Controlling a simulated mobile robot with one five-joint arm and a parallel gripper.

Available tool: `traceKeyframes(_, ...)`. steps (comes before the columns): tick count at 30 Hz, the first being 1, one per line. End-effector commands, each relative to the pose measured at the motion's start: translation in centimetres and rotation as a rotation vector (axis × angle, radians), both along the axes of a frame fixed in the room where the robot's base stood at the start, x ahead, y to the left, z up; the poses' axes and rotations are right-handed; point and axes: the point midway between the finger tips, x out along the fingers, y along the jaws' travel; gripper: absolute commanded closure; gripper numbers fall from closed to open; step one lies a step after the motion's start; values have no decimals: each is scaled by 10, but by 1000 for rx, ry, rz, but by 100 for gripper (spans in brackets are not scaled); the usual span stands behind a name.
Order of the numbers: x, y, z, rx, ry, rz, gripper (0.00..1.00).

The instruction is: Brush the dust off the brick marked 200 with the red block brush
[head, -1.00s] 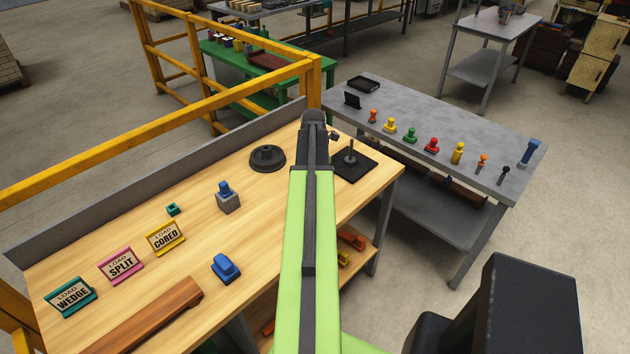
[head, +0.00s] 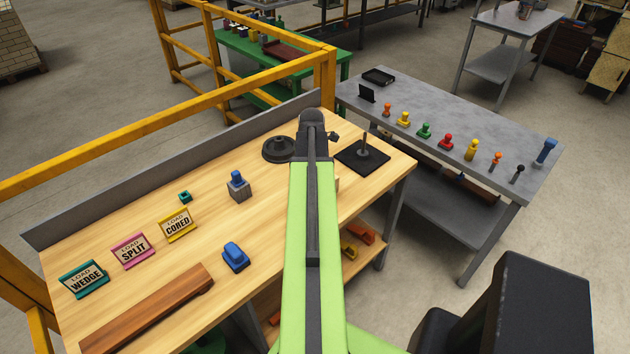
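A small red handled piece (head: 446,141), which looks like the red block brush, stands on the grey table among several coloured handled pieces. No brick with a readable 200 shows. A pale tan edge (head: 337,184) peeks out at the right side of my arm on the wooden bench; the rest of it is hidden, so I cannot tell what it is. My gripper (head: 314,130) is at the far end of my green arm, over the back right part of the wooden bench. Its fingers are hidden, and it is well left of the red piece.
The grey table (head: 500,205) stands right of the wooden bench (head: 130,220), with a floor gap between. A black round base (head: 279,149) and a black plate with a post (head: 362,155) flank my arm's end. A yellow rail (head: 180,125) runs behind the bench.

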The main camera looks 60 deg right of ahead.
Motion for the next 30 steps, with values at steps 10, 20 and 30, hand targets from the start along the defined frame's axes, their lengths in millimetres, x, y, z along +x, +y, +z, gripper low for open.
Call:
traceKeyframes(10, 6, 22, -1, 0, 0, 2, 64)
traceKeyframes(20, 9, 28, -2, 2, -1, 0, 64)
traceKeyframes(30, 1, -1, 0, 0, 0, 0, 64)
